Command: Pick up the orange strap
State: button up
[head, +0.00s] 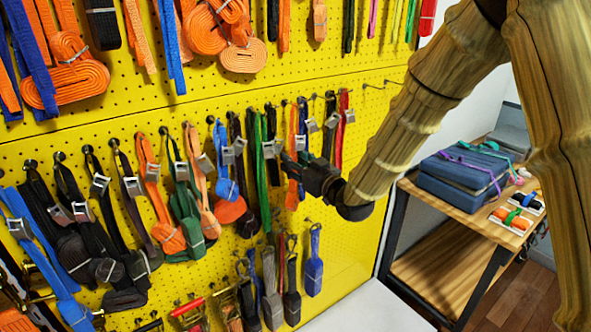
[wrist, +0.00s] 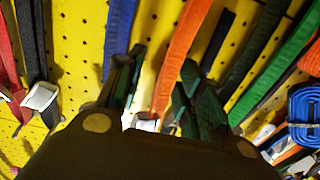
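An orange strap (head: 293,128) hangs from a hook on the yellow pegboard, in the middle row, with blue and green straps beside it. My gripper (head: 297,167) is in front of it and covers its middle; its lower end shows below the fingers. In the wrist view the orange strap (wrist: 182,52) runs between my two spread fingers (wrist: 160,90), with a silver buckle low between them. The fingers are apart. I cannot tell whether either touches the strap. Other orange straps (head: 160,207) hang further left.
The pegboard (head: 340,225) is crowded with straps close on both sides of my gripper. Shorter straps, including a blue one (head: 314,262), hang below. A wooden table (head: 450,205) with a blue folded bundle (head: 462,172) stands at right.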

aim_at(301, 154)
jog(key=shift+c, duration=1.3)
jog(key=shift+r, duration=0.1)
jog(key=shift+r+b, duration=0.65)
jog(key=shift+r, duration=0.15)
jog(key=shift+r+b, duration=0.55)
jog(key=shift+r, duration=0.3)
jog(key=b+v, duration=0.6)
jog(key=v, duration=1.2)
jog(key=shift+r, duration=0.1)
